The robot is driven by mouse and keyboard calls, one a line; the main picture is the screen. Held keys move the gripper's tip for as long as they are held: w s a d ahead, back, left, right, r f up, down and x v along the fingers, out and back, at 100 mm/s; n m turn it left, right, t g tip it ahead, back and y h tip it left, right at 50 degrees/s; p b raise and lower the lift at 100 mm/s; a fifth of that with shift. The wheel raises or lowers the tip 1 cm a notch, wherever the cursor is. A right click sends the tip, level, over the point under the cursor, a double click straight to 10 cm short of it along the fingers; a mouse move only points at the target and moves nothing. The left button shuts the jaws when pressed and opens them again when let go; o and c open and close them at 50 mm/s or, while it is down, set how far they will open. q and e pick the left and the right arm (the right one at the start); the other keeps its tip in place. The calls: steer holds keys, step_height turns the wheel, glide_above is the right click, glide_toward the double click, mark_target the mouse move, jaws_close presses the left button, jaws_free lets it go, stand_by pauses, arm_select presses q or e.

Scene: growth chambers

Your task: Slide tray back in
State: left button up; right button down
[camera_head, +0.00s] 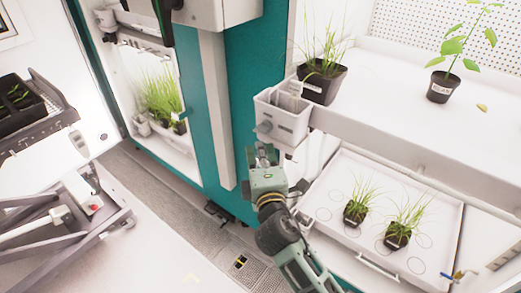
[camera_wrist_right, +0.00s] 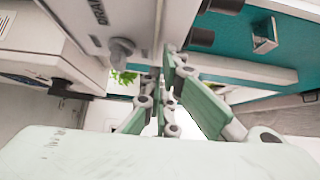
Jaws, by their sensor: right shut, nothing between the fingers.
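The white tray (camera_head: 335,182) sits low at the right in the head view, under the white shelf. It carries two small dark pots of grass (camera_head: 356,209) (camera_head: 398,235) among drawn circles, and a handle (camera_head: 378,268) shows on its front edge. My right gripper (camera_head: 264,156) is left of the tray and apart from it, just below a grey box with a knob. In the wrist view its pale green fingers (camera_wrist_right: 165,75) are shut with nothing held, close to the knob (camera_wrist_right: 121,50).
The grey box (camera_head: 281,118) hangs at the shelf's (camera_head: 390,90) left end, beside a teal cabinet (camera_head: 228,130). Potted plants (camera_head: 440,90) stand on the shelf. An open chamber with grass (camera_head: 160,100) is at the left. A grey cart (camera_head: 70,230) stands at lower left. Floor is free in the middle.

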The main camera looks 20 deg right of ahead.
steer(key=shift+d, duration=0.1)
steer(key=shift+w+d+r, duration=0.15)
steer(key=shift+w+d, duration=0.2)
steer(key=shift+d, duration=0.1)
steer(key=w+d+b, duration=0.1)
steer(key=w+d, duration=1.5)
steer(key=d, duration=0.4)
steer(key=shift+d, duration=0.35)
steer(key=shift+r, duration=0.15)
